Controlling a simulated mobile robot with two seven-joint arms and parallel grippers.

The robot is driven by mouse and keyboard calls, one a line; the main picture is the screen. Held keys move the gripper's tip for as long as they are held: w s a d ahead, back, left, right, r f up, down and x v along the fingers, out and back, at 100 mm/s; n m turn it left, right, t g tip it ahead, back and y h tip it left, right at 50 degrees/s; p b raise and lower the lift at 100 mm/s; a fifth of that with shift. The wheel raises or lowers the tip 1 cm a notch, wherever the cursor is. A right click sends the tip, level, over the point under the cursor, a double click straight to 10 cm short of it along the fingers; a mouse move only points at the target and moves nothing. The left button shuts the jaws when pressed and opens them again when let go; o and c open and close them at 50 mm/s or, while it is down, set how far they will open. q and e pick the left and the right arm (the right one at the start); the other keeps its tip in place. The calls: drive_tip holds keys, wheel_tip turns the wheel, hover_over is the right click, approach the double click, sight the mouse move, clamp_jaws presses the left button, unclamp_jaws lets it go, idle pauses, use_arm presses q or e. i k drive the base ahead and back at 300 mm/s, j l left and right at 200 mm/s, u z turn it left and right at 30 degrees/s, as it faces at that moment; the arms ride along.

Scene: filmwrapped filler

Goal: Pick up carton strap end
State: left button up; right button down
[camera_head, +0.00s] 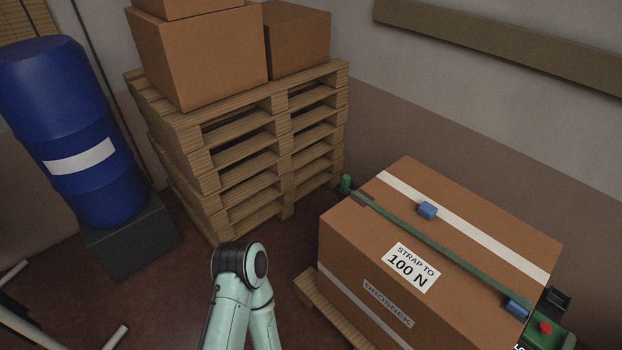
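A brown carton (340,232) stands at the lower right. A dark green strap (440,243) lies across its top, from the far left corner to the near right edge. One blue block (427,210) sits on top beside the strap and another blue block (516,306) sits at the strap's right end. I cannot tell which part is the loose strap end. A label on the carton (411,267) reads "STRAP TO 100 N". A pale green arm of mine bends at the bottom centre, left of the carton. Neither gripper shows.
The carton rests on a wooden pallet (333,305). A green device with a red button (545,327) is at its right. A green knob (346,182) stands behind its left corner. Stacked pallets (236,187) with boxes and a blue drum (75,125) stand left. Some floor between is clear.

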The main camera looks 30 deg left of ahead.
sight(345, 179)
drive_tip(key=u, duration=0.7)
drive_tip(key=i+j, duration=0.8)
drive_tip(key=j, duration=0.1)
